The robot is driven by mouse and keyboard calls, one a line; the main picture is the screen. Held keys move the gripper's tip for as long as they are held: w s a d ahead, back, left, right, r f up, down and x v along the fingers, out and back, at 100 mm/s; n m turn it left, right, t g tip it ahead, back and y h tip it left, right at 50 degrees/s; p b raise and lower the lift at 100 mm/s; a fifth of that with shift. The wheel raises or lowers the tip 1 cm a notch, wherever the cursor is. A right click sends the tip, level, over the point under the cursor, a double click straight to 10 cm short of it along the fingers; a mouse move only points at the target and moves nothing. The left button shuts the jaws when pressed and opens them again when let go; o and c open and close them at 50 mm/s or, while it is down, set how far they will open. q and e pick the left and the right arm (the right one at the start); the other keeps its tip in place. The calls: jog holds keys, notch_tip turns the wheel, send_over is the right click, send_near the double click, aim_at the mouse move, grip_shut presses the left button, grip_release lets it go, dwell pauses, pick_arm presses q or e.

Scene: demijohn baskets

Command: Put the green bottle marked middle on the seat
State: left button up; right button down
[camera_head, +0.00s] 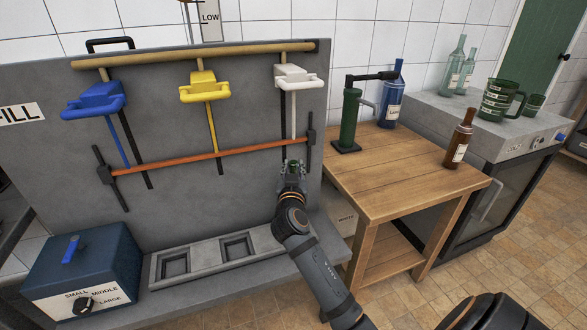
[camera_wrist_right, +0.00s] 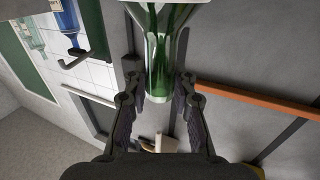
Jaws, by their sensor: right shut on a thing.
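My right gripper (camera_head: 293,168) is shut on a green glass bottle (camera_wrist_right: 160,50). In the wrist view the bottle narrows towards my fingers (camera_wrist_right: 160,92), and part of a pale label shows at the top edge; its wording cannot be read. In the head view only a small green bit of the bottle (camera_head: 295,163) shows at the fingertips, in front of the grey panel below the white lever. A grey tray with square recesses (camera_head: 205,249) lies on the ledge below, left of my right arm. Any recess behind the arm is hidden. My left gripper is out of view.
Blue, yellow (camera_head: 204,86) and white (camera_head: 297,76) levers and an orange bar (camera_head: 210,156) stand out from the panel. A blue selector box (camera_head: 83,262) is left of the tray. The wooden table (camera_head: 385,178) holds a green pump, blue bottle and brown bottle (camera_head: 459,138).

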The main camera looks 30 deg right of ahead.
jog(key=shift+f, duration=0.2)
jog(key=c, duration=1)
grip_release()
jog(key=shift+f, duration=0.1)
jog(key=v, duration=0.7)
jog(key=shift+s+a, duration=0.15)
jog(key=shift+s, duration=0.1)
